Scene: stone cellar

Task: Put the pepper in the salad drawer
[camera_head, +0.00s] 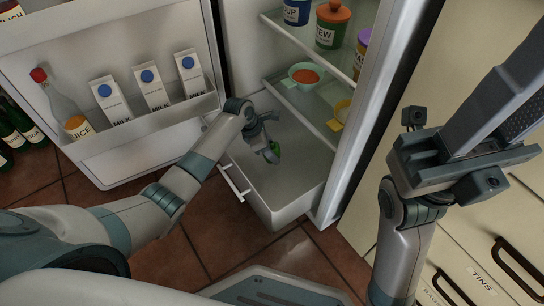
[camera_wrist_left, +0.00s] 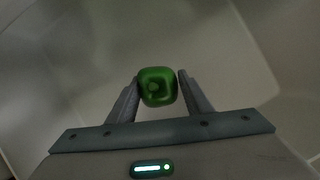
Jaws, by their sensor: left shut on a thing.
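A green pepper (camera_head: 276,149) is held in my left gripper (camera_head: 270,151), which reaches into the fridge above the open salad drawer (camera_head: 236,181). In the left wrist view, the pepper (camera_wrist_left: 157,86) sits between the two fingertips of the left gripper (camera_wrist_left: 160,90), with pale drawer or fridge surfaces behind it. The drawer is pulled out and its visible floor is bare. I cannot tell the pepper's exact height above it. My right gripper (camera_head: 510,95) is raised at the right, apart from the fridge, with its tips running toward the picture edge.
The fridge door (camera_head: 110,50) stands open at the left, with milk cartons (camera_head: 151,88) and a juice bottle (camera_head: 62,105) in its rack. A shelf above the drawer holds an orange-filled bowl (camera_head: 305,76). Cabinets with handles (camera_head: 518,262) stand at the right.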

